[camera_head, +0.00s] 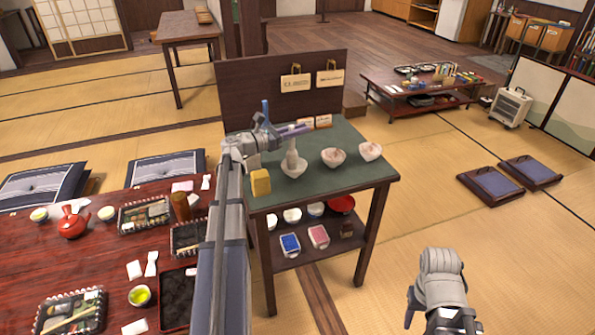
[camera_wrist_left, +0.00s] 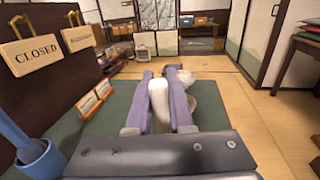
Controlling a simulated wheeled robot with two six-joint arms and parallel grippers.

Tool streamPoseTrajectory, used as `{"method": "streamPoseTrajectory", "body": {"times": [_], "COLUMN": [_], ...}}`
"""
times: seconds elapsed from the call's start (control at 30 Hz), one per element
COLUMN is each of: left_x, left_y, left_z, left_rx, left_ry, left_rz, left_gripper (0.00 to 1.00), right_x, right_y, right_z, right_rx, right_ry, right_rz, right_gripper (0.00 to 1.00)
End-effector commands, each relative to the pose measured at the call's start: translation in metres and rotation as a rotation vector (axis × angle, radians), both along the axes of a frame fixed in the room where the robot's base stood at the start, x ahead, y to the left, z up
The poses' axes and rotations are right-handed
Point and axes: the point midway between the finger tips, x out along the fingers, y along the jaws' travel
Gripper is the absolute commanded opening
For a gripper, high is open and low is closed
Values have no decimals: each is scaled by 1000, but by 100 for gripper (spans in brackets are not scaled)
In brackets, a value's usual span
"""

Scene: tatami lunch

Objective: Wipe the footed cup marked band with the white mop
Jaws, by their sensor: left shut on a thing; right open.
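My left gripper (camera_head: 298,131) is over the green-topped stand and is shut on the white mop (camera_head: 291,158). The mop hangs down with its lower end at the nearest footed cup (camera_head: 294,170); I cannot tell whether it touches the cup. In the left wrist view the mop (camera_wrist_left: 158,98) shows between the purple fingers (camera_wrist_left: 165,80), with pale cups partly hidden behind them. Two more footed cups, a middle one (camera_head: 333,157) and a right one (camera_head: 370,151), stand in a row with pinkish marks. I cannot read which is marked band. My right gripper (camera_head: 440,322) is open, over the floor.
A yellow block (camera_head: 261,183) stands at the stand's front left corner. A blue holder with a blue handle (camera_wrist_left: 40,155) is at the left. A dark board with hanging signs (camera_wrist_left: 32,48) rises behind. The lower shelf (camera_head: 300,258) holds bowls and boxes.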

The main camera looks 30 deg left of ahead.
Motion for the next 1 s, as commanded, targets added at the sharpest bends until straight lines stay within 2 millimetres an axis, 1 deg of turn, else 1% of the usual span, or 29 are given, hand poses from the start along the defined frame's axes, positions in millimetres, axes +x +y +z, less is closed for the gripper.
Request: {"method": "streamPoseTrajectory", "body": {"times": [0.23,0.33,0.4,1.0], "left_x": [0,-3,-5,2], "left_y": [-1,-5,-7,-10], "left_z": [0,0,0,0], "left_rx": [0,0,0,-1], "left_ry": [0,0,0,0], "left_rz": [6,57,130,704], "left_gripper": [0,0,0,0], "right_x": [0,0,0,0], "right_y": [0,0,0,0], "right_z": [0,0,0,-1], "right_rx": [0,0,0,0], "right_ry": [0,0,0,0], "right_rz": [0,0,0,0], "right_gripper": [50,50,50,50]}}
